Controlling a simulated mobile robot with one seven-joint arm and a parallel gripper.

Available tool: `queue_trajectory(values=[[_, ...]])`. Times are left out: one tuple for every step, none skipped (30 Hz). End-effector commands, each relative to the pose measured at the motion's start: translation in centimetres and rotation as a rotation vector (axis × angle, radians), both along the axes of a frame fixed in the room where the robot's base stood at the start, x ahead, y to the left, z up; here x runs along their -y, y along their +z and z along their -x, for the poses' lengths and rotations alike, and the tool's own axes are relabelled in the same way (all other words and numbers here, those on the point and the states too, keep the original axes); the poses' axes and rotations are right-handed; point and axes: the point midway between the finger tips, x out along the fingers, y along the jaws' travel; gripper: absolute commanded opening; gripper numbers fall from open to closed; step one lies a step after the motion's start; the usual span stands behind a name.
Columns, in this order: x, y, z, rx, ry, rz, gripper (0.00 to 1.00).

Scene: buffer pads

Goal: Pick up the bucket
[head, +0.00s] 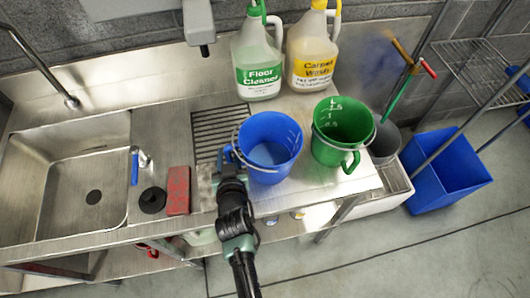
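A blue bucket (269,137) stands upright on the metal counter, with a thin handle and marks inside its wall. A green bucket (342,121) with a green grip on its handle stands just right of it. My gripper (229,158) is at the left side of the blue bucket, close to its rim. Its fingers are small and partly merge with the bucket's blue, so I cannot tell whether they are open or shut, or whether they touch the bucket.
A floor cleaner jug (257,62) and a carpet wash jug (312,55) stand behind the buckets. A red block (177,191) and a black ring (152,200) lie left of my gripper by the sink (75,205). A blue bin (440,180) stands on the floor at right.

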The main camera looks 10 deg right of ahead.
Motion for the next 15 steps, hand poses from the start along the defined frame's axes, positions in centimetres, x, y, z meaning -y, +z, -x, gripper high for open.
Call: queue_trajectory(values=[[0.01,-0.01,0.01,0.000,0.000,0.000,0.36],[0.01,0.00,0.02,0.000,0.000,0.000,0.36],[0.00,0.00,0.02,0.000,0.000,0.000,0.34],[0.00,0.00,0.03,0.000,0.000,0.000,0.29],[0.00,0.00,0.03,0.000,0.000,0.000,0.23],[0.00,0.00,0.03,0.000,0.000,0.000,0.16],[0.00,0.01,0.04,0.000,0.000,0.000,0.11],[0.00,0.00,0.04,0.000,0.000,0.000,0.05],[0.00,0.00,0.04,0.000,0.000,0.000,0.00],[0.00,0.00,0.04,0.000,0.000,0.000,0.00],[0.00,0.00,0.04,0.000,0.000,0.000,0.00],[0.00,-0.01,0.06,0.000,0.000,0.000,0.00],[0.00,-0.01,0.06,0.000,0.000,0.000,0.00],[-0.01,-0.01,0.06,0.000,0.000,-0.001,0.00],[-0.01,-0.01,0.06,0.000,0.000,-0.001,0.00]])
